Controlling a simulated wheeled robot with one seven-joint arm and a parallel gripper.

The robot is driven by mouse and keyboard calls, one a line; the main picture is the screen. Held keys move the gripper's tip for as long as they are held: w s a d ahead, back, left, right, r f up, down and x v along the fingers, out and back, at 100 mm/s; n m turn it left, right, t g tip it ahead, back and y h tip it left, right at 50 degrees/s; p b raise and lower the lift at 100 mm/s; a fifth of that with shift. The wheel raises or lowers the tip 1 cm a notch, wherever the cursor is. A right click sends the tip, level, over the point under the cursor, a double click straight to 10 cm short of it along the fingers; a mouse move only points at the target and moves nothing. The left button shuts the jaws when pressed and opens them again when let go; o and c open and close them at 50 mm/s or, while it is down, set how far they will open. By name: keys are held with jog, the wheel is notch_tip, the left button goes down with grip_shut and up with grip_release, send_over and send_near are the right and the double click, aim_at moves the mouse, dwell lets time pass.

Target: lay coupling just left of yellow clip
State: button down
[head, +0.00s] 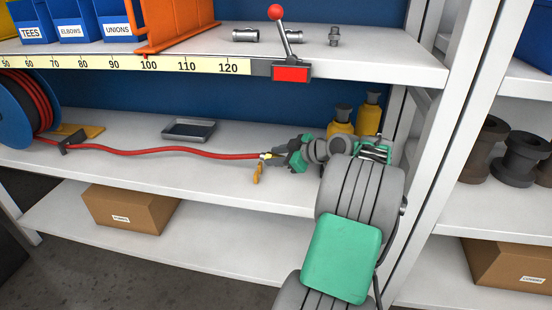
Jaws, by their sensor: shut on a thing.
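My gripper (273,157) is over the middle shelf, at the free end of the red hose (175,152). It is shut on the small pale, brass-coloured coupling (265,156) at that end. The jaws partly hide the coupling. A small yellow-orange piece (257,174), which looks like the yellow clip, is just below and slightly left of the jaws, near the shelf's front edge. Whether it touches the coupling, I cannot tell. The hose runs left, through a dark bracket (69,143), to the blue reel (14,112).
A dark tray (188,130) lies behind the hose. Two yellow bottles (340,122) stand behind my arm. The upper shelf (380,66) overhangs, with a red-knobbed lever (284,38) at its ruler edge.

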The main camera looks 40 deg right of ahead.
jog(key=shift+w+a+b, duration=0.35)
jog(key=shift+w+a, duration=0.35)
jog(key=shift+w, duration=0.05)
jog(key=w+a+b, duration=0.2)
jog(key=w+a, duration=0.6)
jog(key=w, duration=0.1)
jog(key=shift+w+a, duration=0.3)
jog(key=shift+a, duration=0.05)
jog(key=shift+f+b, duration=2.45)
jog(key=shift+f, duration=0.45)
jog(key=c, duration=0.9)
grip_release()
